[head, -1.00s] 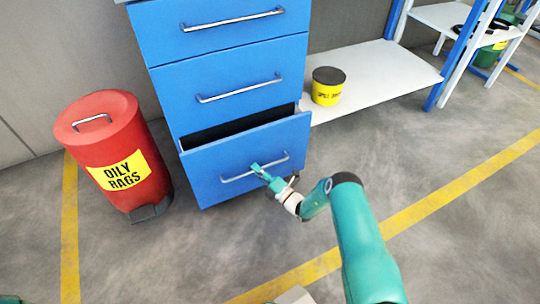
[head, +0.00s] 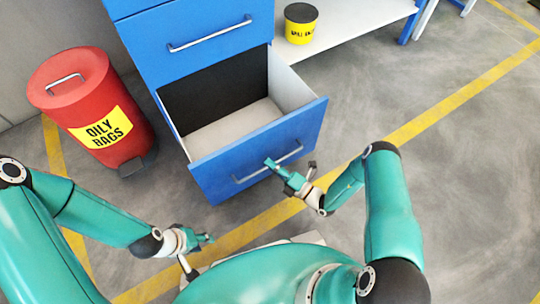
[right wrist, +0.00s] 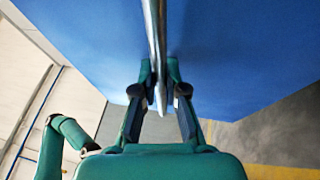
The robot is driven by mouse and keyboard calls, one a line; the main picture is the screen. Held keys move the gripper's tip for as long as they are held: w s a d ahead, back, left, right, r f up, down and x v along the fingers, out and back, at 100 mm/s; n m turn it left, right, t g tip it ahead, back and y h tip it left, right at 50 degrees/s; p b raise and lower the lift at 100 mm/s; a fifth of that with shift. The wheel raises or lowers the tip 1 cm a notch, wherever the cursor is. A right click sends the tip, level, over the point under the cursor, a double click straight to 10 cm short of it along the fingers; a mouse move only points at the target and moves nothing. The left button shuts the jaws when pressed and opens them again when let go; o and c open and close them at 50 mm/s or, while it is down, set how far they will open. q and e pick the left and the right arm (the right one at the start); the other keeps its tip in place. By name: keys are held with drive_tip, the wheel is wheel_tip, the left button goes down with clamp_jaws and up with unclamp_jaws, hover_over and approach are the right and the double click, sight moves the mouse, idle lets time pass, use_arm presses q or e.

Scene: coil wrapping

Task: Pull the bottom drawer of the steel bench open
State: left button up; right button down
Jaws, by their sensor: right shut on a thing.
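The bottom drawer (head: 262,150) of the blue steel bench (head: 145,45) stands well open, and its pale, empty-looking floor shows. A silver bar handle (head: 255,176) runs across its front. My right gripper (head: 275,169) is at the handle, and in the right wrist view its fingers (right wrist: 160,95) are shut on the handle bar (right wrist: 154,30). My left gripper (head: 205,239) hangs at the lower left, apart from the bench; its fingers are too small to tell open from shut.
A red oily rags bin (head: 75,90) stands left of the bench. A yellow tub with a dark lid (head: 300,25) sits on a white shelf (head: 345,20) to the right. Yellow lines (head: 450,95) cross the grey floor, which is clear at the right.

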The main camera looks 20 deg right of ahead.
drive_tip(key=shift+s+a+f, duration=0.15)
drive_tip(key=shift+s+a, duration=0.1)
drive_tip(key=shift+s, duration=0.3)
drive_tip(key=c, duration=1.2)
unclamp_jaws()
drive_tip(key=shift+d, duration=0.15)
drive_tip(key=shift+d, duration=0.1)
drive_tip(key=v, duration=0.7)
drive_tip(key=shift+s, duration=0.1)
